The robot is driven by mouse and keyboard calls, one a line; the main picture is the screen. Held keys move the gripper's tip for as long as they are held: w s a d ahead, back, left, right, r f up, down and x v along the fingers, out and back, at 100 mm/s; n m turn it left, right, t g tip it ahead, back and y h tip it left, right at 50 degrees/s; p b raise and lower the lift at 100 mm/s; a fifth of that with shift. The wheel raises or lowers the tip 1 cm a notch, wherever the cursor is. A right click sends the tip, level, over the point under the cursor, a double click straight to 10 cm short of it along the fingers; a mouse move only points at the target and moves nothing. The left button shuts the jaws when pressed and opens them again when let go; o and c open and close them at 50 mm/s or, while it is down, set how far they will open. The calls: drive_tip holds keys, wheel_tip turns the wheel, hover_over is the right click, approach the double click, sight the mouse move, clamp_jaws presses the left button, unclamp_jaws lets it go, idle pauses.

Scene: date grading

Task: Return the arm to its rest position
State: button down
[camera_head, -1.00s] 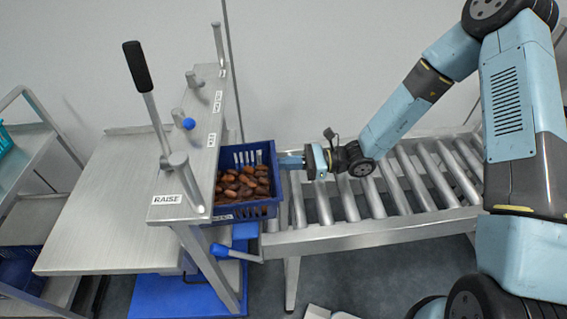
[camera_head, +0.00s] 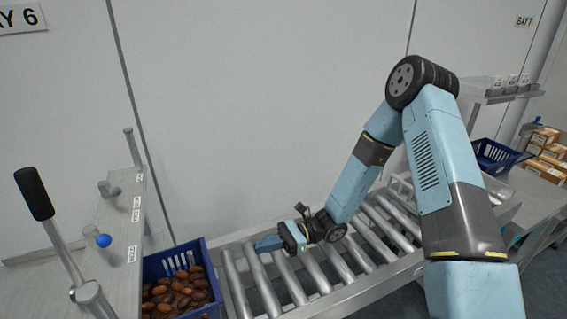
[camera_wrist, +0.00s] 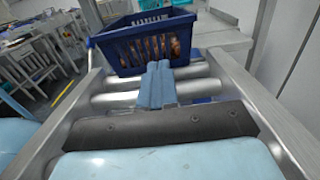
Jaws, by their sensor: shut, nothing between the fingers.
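My gripper (camera_head: 268,244) is over the roller conveyor (camera_head: 350,284), to the right of a blue crate (camera_head: 190,251) in the head view. Its fingers are together with nothing between them. In the wrist view the shut fingers (camera_wrist: 157,84) point toward the blue crate (camera_wrist: 128,52), with a visible gap of rollers before it. The crate holds brown dates (camera_head: 178,294). My arm bends up from the gripper to a high elbow and down at the right.
A metal bench with a black-handled lever (camera_head: 34,193) and a blue knob (camera_head: 103,240) stands at the left. Another blue crate (camera_head: 494,156) and cardboard boxes (camera_head: 546,150) are at the right. A pale wall rises close behind the conveyor.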

drive_tip(key=s+d+r+n+t+h, duration=0.4)
drive_tip(key=d+r+h, duration=0.1)
drive_tip(key=d+r, duration=0.6)
drive_tip(key=s+d+r+n+t+h, duration=0.4)
drive_tip(key=d+r+t+h, duration=0.1)
drive_tip(key=d+r, duration=0.6)
drive_tip(key=s+d+r+n+t+h, duration=0.4)
drive_tip(key=d+r+h, duration=0.2)
drive_tip(key=d+r, duration=0.5)
drive_tip(key=shift+r+n+t, duration=0.15)
drive_tip(key=shift+n+t, duration=0.15)
drive_tip(key=shift+t, duration=0.1)
